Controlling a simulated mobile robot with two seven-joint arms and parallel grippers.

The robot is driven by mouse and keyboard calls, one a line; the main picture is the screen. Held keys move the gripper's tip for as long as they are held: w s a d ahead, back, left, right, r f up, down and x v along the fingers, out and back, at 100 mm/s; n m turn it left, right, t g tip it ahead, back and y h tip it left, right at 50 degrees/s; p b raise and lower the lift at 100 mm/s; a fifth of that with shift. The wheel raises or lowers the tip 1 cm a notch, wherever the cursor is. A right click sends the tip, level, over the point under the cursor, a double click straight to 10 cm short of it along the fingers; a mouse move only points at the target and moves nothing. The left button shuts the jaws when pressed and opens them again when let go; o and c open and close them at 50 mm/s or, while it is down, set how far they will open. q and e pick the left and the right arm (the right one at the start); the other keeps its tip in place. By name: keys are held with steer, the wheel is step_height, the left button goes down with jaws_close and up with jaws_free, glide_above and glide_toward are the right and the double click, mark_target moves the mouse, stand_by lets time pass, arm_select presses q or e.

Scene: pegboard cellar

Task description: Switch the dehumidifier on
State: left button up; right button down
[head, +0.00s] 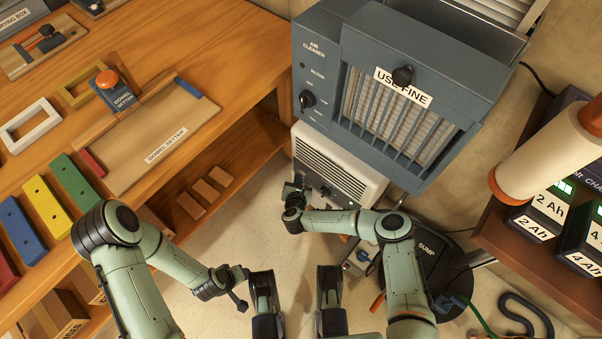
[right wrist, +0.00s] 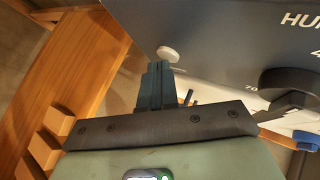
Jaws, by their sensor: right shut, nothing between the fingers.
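The dehumidifier is a low white box with a slatted top (head: 335,163), under the blue-grey air cleaner in the head view. In the right wrist view its dark panel (right wrist: 220,40) shows a pale round button (right wrist: 170,53), a black knob (right wrist: 288,82) and part of a label reading "HU". My right gripper (head: 297,186) is at the left end of the dehumidifier's front. In the wrist view its fingers (right wrist: 157,72) are shut and empty, with the tips just below the button; I cannot tell whether they touch it. My left gripper (head: 241,288) is low, away from the dehumidifier; its jaw state is unclear.
The air cleaner (head: 385,112) overhangs the dehumidifier. A wooden workbench (head: 165,50) stands at left, with wooden blocks (head: 205,192) on its lower shelf. A black sump lid (head: 432,250) and a battery shelf (head: 525,245) are at right. Some floor (head: 240,215) is clear between.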

steer(key=shift+s, duration=0.1)
steer(key=shift+s+a, duration=0.3)
steer(key=shift+a, duration=0.1)
steer(key=s+a+p, duration=0.1)
steer(key=s+a, duration=0.3)
steer(key=shift+s+p, duration=0.15)
steer(key=shift+p, duration=0.25)
steer(key=shift+a, duration=0.15)
stand_by(0.5)
